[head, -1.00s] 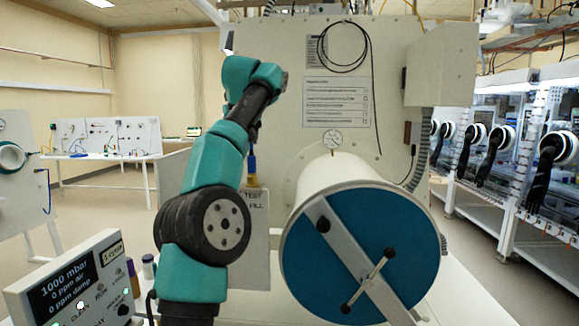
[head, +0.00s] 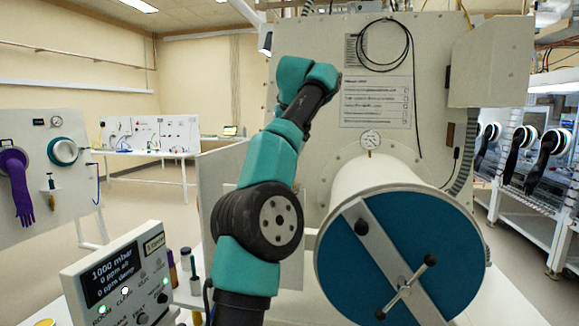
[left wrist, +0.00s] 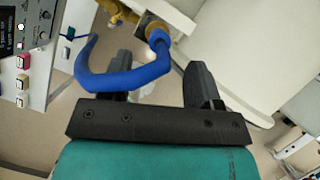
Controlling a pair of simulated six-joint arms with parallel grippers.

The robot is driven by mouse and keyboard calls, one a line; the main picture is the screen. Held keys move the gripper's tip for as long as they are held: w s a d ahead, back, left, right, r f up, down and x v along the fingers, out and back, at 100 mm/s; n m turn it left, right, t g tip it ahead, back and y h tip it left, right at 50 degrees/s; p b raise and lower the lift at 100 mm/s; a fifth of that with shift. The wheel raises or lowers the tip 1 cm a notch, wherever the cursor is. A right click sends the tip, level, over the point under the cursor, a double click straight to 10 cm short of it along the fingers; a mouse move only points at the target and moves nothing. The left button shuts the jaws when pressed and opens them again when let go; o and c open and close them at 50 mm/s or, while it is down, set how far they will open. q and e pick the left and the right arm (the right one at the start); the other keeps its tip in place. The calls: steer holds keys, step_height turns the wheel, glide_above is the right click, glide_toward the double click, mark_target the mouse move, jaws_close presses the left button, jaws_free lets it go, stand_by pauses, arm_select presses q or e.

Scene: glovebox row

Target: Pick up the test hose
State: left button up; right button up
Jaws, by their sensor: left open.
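The test hose (left wrist: 125,80) is a blue curved tube in the left wrist view. It runs from a brass fitting (left wrist: 158,37), bends to the left and ends in an upturned hook. My left gripper (left wrist: 159,66) is open, with its two dark fingers apart. The hose crosses in front of the left finger in this view, and part of it lies across the gap. I cannot tell whether it touches a finger. In the head view my left arm stands in front, and the hose and gripper tips do not show.
A large white cylinder with a blue door (head: 395,255) stands right of my left arm, against a pale panel. A control box (head: 125,275) with a display stands at lower left, with small bottles (head: 190,265) beside it. A purple glove (head: 17,180) hangs at far left.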

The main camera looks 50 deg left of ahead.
arm_select(q)
steer(key=shift+a+f, duration=0.15)
steer(key=shift+f, duration=0.4)
steer(key=shift+x, duration=2.55)
jaws_close()
steer(key=shift+r, duration=0.15)
steer(key=shift+r, duration=1.65)
steer(key=s+d+r, duration=0.1)
steer(key=s+d, duration=0.9)
steer(key=d, duration=0.2)
steer(key=shift+s+r, duration=0.25)
